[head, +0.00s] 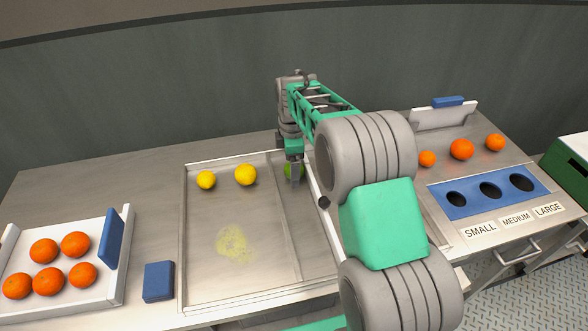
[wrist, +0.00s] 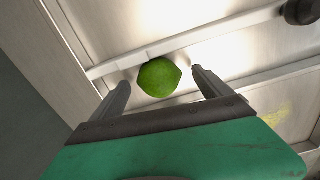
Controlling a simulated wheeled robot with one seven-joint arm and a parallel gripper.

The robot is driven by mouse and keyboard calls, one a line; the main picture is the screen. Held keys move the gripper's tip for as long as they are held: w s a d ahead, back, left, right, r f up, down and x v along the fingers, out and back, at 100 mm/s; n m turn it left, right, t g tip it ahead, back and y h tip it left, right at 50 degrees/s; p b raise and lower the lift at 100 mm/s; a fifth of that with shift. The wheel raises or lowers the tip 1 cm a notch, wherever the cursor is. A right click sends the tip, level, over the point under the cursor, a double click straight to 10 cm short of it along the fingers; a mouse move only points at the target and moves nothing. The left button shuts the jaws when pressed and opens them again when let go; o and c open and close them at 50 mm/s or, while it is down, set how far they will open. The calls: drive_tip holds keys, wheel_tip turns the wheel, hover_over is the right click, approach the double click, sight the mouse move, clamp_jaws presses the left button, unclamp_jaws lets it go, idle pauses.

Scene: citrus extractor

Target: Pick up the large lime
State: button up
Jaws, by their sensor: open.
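A green lime (wrist: 159,77) lies in the metal tray, against a raised divider, in the wrist view. In the head view the lime (head: 288,171) is partly hidden behind my gripper (head: 293,180). In the wrist view my gripper (wrist: 163,88) is open, with one finger on each side of the lime and visible gaps to both. I cannot tell how far above the tray the fingertips are. No other lime shows, so I cannot compare its size.
Two yellow lemons (head: 245,175) lie in the metal tray (head: 184,235) left of my gripper. A white crate of oranges (head: 75,244) and a blue block (head: 158,281) stand at the left. Several oranges (head: 461,149) sit behind a blue sizing panel (head: 465,196) at the right.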

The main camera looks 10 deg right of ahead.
drive_tip(key=shift+c, duration=0.6)
drive_tip(key=c, duration=1.4)
drive_tip(key=shift+r, duration=0.15)
